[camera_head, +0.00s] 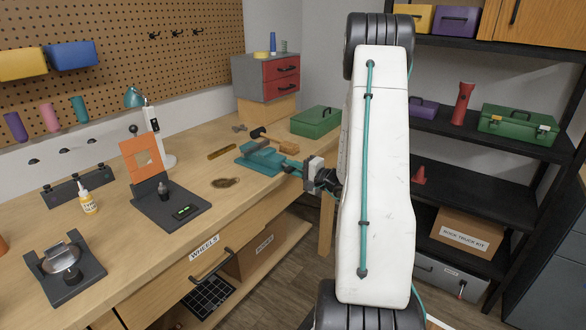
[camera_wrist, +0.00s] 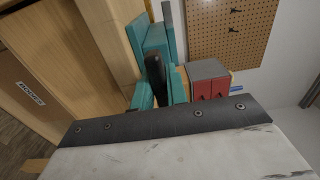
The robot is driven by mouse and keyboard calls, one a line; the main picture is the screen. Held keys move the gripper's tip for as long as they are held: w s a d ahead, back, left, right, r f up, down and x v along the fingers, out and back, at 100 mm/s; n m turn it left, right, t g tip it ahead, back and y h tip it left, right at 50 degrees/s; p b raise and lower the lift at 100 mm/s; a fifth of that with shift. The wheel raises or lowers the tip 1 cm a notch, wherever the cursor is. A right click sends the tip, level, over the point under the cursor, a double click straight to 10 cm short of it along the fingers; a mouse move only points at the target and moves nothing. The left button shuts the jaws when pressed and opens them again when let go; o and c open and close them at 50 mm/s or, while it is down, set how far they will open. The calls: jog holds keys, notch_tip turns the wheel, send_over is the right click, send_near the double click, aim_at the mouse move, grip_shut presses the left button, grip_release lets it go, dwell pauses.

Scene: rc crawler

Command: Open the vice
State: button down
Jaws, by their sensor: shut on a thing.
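The teal vice (camera_head: 258,160) is mounted at the front edge of the wooden workbench. It also shows at the top of the wrist view (camera_wrist: 157,36). A dark handle (camera_wrist: 155,70) sticks out from it toward my gripper. My gripper (camera_head: 291,167) reaches the vice from the right, in front of the bench edge. In the wrist view its teal fingers (camera_wrist: 158,92) lie on both sides of the handle and are shut on it. The vice's jaw gap is too small and partly hidden to judge.
A grey drawer cabinet with red fronts (camera_head: 281,80) stands in the bench corner. A black shelf (camera_head: 480,135) is at right. My arm hides the middle of the room.

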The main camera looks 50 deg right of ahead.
jog(key=c, duration=1.7)
grip_release()
jog(key=shift+a, duration=0.1)
jog(key=shift+s, duration=0.1)
jog(key=s, duration=0.7)
jog(key=shift+s+d, duration=0.3)
